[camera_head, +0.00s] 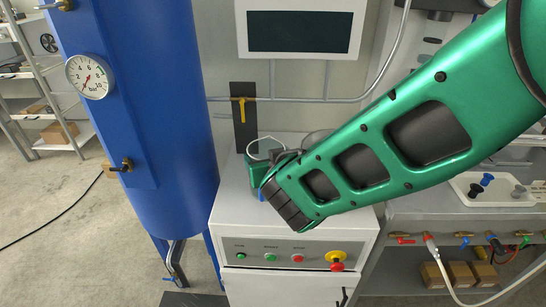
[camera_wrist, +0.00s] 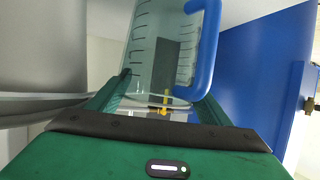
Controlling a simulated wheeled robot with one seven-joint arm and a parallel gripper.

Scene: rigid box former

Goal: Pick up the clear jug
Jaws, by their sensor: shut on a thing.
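The clear jug (camera_wrist: 148,50) has dark measuring marks and a blue handle (camera_wrist: 207,50). It fills the upper middle of the wrist view. The green fingers of my gripper (camera_wrist: 165,102) stand on both sides of the jug and are shut on it. In the head view my gripper (camera_head: 263,164) is over the back left of the grey machine's top, with the jug's round rim (camera_head: 266,147) just showing. My arm hides most of the jug there. I cannot tell whether its base touches the machine top.
A blue tank (camera_head: 160,130) with a gauge (camera_head: 89,76) stands close at the left. The grey machine (camera_head: 290,250) has buttons and a red-yellow knob in front. A screen (camera_head: 300,32) and a yellow valve (camera_head: 243,108) are behind. A white tray (camera_head: 500,196) is at the right.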

